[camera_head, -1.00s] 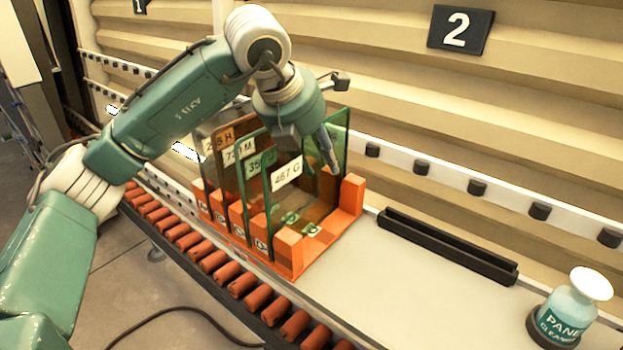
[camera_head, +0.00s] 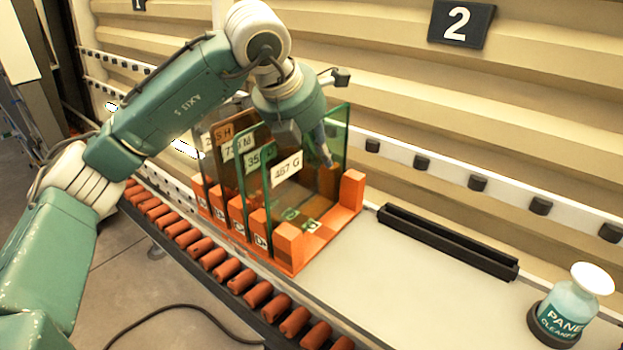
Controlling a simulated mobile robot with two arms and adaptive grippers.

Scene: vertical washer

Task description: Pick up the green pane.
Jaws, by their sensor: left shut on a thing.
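The green pane (camera_head: 296,196) is clear glass with a white label ending in G. It stands upright at the front of the orange slotted rack (camera_head: 345,214), close above or in its front slot; the exact gap at its lower edge is hard to see. My left gripper (camera_head: 322,150) comes down from above and is shut on the green pane near its upper part. The arm and gripper hide part of the pane's top edge. My right gripper is out of view.
Other labelled panes, including a brown one (camera_head: 223,158), stand behind in the rack. A black slotted holder (camera_head: 447,243) lies to the right on the pale table (camera_head: 400,290). A pane cleaner bottle (camera_head: 567,308) stands at the right. Orange rollers (camera_head: 243,284) line the front.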

